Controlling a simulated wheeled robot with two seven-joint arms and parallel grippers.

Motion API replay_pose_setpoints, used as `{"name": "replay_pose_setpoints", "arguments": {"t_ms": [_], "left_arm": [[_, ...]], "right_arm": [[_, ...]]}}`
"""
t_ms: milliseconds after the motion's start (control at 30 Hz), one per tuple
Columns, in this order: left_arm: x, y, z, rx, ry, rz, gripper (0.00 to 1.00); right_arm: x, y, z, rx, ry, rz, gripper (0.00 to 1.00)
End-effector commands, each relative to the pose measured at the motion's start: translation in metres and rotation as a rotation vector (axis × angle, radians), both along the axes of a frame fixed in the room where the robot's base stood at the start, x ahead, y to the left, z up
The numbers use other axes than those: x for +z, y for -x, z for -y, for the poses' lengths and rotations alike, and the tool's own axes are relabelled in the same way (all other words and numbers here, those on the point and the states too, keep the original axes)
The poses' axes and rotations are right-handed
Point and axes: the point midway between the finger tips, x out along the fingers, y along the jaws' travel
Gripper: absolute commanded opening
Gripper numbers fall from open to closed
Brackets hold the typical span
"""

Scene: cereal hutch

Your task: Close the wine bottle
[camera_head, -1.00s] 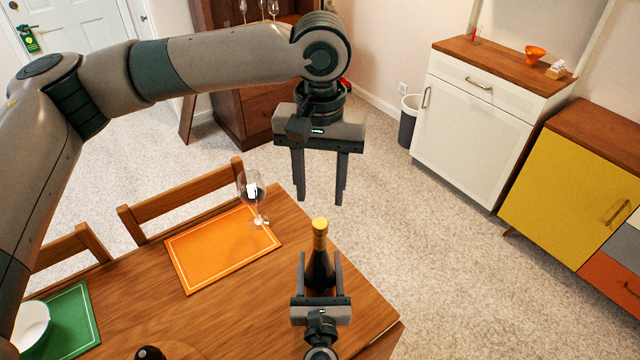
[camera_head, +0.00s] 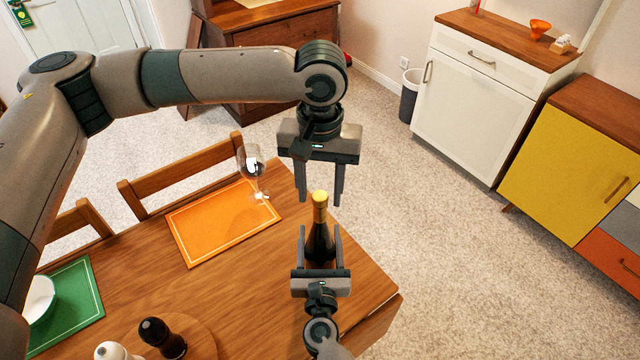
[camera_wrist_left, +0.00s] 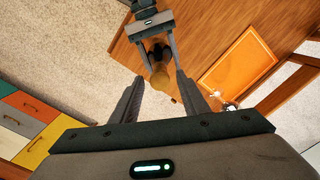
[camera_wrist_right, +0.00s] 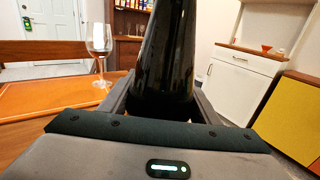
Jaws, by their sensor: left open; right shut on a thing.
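A dark wine bottle (camera_head: 320,243) with a gold top (camera_head: 320,199) stands upright at the table's right end. My right gripper (camera_head: 320,232) is shut around the bottle's body, which also fills the middle of the right wrist view (camera_wrist_right: 167,62). My left gripper (camera_head: 321,203) is open, pointing down, its fingertips either side of the gold top in the head view. In the left wrist view the gold top (camera_wrist_left: 159,76) lies between the open fingers. I cannot tell the exact height gap, nor whether a stopper is in the bottle's mouth.
A wine glass (camera_head: 252,172) stands by an orange placemat (camera_head: 218,225) left of the bottle. White (camera_head: 112,352) and black (camera_head: 163,338) mills stand on a round board at the front. Chairs line the far side. Floor right of the table is clear.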

Motion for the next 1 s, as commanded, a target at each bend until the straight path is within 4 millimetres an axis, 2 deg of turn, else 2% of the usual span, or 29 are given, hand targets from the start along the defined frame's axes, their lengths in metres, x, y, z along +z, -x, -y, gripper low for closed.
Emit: {"name": "replay_pose_setpoints", "arguments": {"t_ms": [100,267,300,667,767,1000], "left_arm": [[0.0000,0.0000,-0.0001,0.000,0.000,0.000,0.41],[0.0002,0.0000,-0.0001,0.000,0.000,0.000,0.03],[0.0002,0.0000,0.0000,0.000,0.000,0.000,0.00],[0.0000,0.0001,0.0001,-0.043,0.001,-0.001,0.00],[-0.0001,0.0003,0.0002,-0.132,0.001,-0.001,0.00],[-0.0004,0.0002,0.0003,-0.479,0.001,-0.002,0.00]], "right_arm": [[-0.0008,0.0003,-0.0003,0.001,-0.002,-0.001,0.00],[-0.0008,0.0003,-0.0003,0.001,-0.002,-0.001,0.00],[-0.0008,0.0003,-0.0003,0.001,-0.002,-0.001,0.00],[-0.0007,0.0003,-0.0003,0.001,-0.002,-0.001,0.00],[-0.0007,0.0003,-0.0003,0.001,-0.002,-0.001,0.00],[-0.0007,0.0003,-0.0002,0.000,-0.002,-0.001,0.00]]}}
